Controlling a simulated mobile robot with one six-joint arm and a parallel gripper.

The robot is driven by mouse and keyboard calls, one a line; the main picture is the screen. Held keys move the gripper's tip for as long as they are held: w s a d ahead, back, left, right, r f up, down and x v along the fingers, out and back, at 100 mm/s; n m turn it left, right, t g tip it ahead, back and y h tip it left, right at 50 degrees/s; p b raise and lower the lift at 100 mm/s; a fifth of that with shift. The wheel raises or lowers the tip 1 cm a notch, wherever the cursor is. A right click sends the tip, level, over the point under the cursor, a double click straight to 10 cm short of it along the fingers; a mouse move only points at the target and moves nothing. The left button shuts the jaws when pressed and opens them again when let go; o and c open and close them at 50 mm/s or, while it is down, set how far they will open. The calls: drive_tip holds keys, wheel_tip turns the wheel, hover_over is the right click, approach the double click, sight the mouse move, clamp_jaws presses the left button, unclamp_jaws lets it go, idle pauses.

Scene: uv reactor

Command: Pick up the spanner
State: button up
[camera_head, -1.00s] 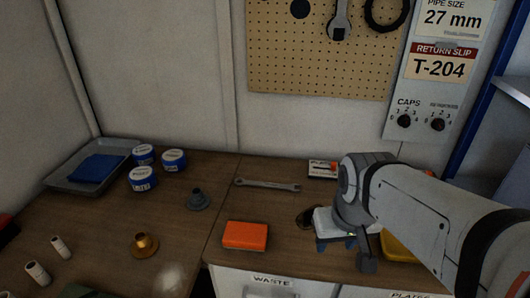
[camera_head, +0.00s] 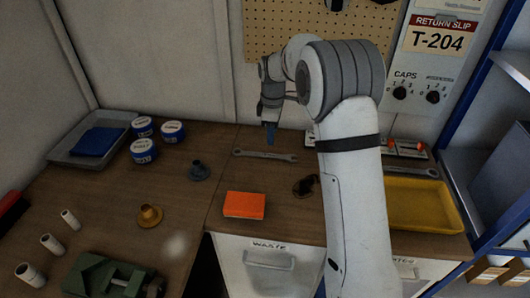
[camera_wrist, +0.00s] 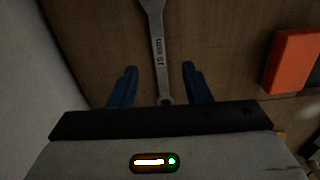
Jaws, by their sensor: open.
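A steel spanner (camera_head: 258,154) lies flat on the wooden bench near the back wall in the head view. In the wrist view the spanner (camera_wrist: 156,28) runs lengthwise between my two blue fingers, with a size marking in mm on its shank. My gripper (camera_head: 270,133) points down just over the spanner in the head view. In the wrist view my gripper (camera_wrist: 160,72) is open and holds nothing. The gap between fingertips and spanner is hard to judge. A second spanner (camera_head: 412,171) lies at the back of the yellow tray, partly hidden by my arm.
An orange block (camera_head: 244,205) lies in front of the spanner. A dark flanged fitting (camera_head: 199,171) and a brass one (camera_head: 149,217) stand left. Several blue-and-white tins (camera_head: 143,151) stand near a grey tray (camera_head: 66,156). The yellow tray (camera_head: 440,212) is right. A pegboard (camera_head: 270,60) hangs behind.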

sight(268, 155)
drive_tip(key=shift+w+a+f, duration=0.15)
drive_tip(key=shift+w+f, duration=0.05)
drive_tip(key=shift+f, duration=0.25)
drive_tip(key=f, duration=0.2)
drive_tip(key=f+p, duration=0.1)
drive_tip(key=f, duration=0.4)
drive_tip(key=shift+w+a+f+p, duration=0.15)
drive_tip(key=shift+a+f+p, duration=0.05)
drive_tip(key=shift+a+p, duration=0.2)
drive_tip(key=shift+c, duration=0.5)
clamp_jaws()
